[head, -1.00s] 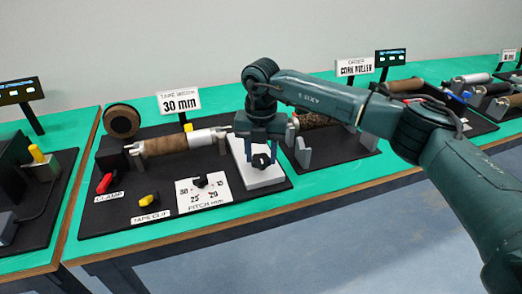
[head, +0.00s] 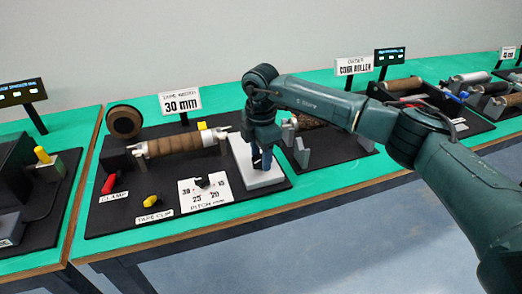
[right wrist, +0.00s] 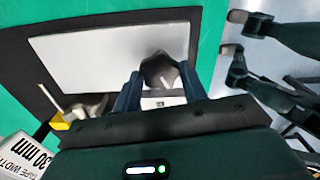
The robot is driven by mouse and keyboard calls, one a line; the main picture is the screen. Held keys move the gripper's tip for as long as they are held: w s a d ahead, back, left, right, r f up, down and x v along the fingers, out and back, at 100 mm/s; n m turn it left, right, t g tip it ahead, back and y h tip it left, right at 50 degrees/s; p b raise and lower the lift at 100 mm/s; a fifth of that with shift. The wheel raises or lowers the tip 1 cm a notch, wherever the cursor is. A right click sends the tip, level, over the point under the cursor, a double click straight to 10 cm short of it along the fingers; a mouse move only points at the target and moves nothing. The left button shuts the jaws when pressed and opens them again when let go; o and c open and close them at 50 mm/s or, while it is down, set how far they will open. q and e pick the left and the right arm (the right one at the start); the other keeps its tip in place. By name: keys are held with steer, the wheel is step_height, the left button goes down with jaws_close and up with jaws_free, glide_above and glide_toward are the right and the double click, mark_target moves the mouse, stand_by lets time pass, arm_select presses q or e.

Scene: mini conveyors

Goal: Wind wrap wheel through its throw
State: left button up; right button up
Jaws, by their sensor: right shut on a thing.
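My right gripper (head: 262,163) points down over the white block (head: 243,172) at the right end of the wrap station. It is shut on the dark wrap wheel, whose knob (right wrist: 158,70) shows between the two fingers in the right wrist view. In the head view the gripper mostly hides the wheel. My left gripper is not in view.
A brown tape reel (head: 122,122) stands at the back left. The red clamp handle (head: 109,184), yellow tape clip (head: 153,200) and pitch dial (head: 202,182) are along the front. A sign reads 30 mm (head: 180,101). Neighbouring stations stand on both sides.

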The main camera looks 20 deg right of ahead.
steer(key=m+p, duration=0.1)
steer(key=m, duration=0.2)
steer(key=shift+r+m, duration=0.15)
steer(key=shift+m, duration=0.25)
steer(key=m+p, duration=0.2)
steer(key=m, duration=0.1)
steer(key=m+p, duration=0.2)
steer(key=shift+r+p, duration=0.15)
steer(key=shift+p, duration=0.15)
steer(key=shift+m+p, duration=0.6)
steer(key=shift+p, duration=0.55)
steer(key=shift+m+p, duration=0.5)
steer(key=shift+p, duration=0.3)
steer(key=shift+f+m+p, duration=0.2)
steer(key=shift+m+p, duration=0.1)
steer(key=shift+p, duration=0.25)
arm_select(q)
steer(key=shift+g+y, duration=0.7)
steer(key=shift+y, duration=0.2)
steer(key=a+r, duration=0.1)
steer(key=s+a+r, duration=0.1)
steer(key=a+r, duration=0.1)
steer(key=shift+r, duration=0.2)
